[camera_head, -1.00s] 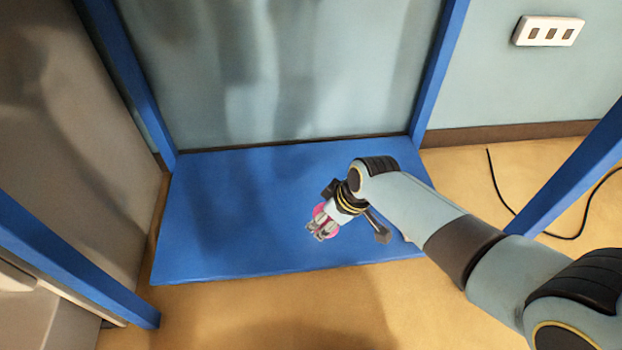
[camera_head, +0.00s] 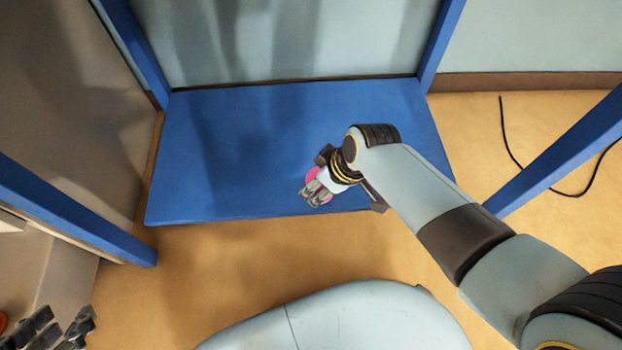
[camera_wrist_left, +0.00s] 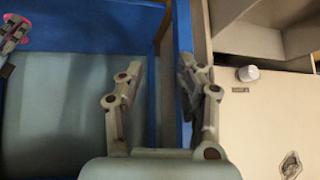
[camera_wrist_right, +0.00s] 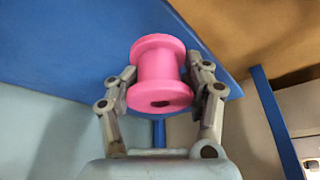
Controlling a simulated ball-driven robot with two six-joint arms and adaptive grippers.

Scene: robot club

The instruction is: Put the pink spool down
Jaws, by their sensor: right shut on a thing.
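The pink spool (camera_wrist_right: 160,75) is between the fingers of my right gripper (camera_wrist_right: 160,88), which is shut on it. In the head view the right gripper (camera_head: 318,192) is over the front part of the blue board (camera_head: 225,150), and only a bit of pink shows behind the fingers. I cannot tell how high the spool is above the board. My left gripper (camera_wrist_left: 160,100) is open and empty; in the head view it shows at the lower left corner (camera_head: 62,328), away from the board. The spool (camera_wrist_left: 15,20) also shows at the upper left of the left wrist view.
The blue board is otherwise bare, with a grey-blue panel (camera_head: 280,40) behind it. Blue posts stand at its left (camera_head: 70,210) and right (camera_head: 560,155). A black cable (camera_head: 510,150) lies on the tan floor to the right. A beige cabinet wall is on the left.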

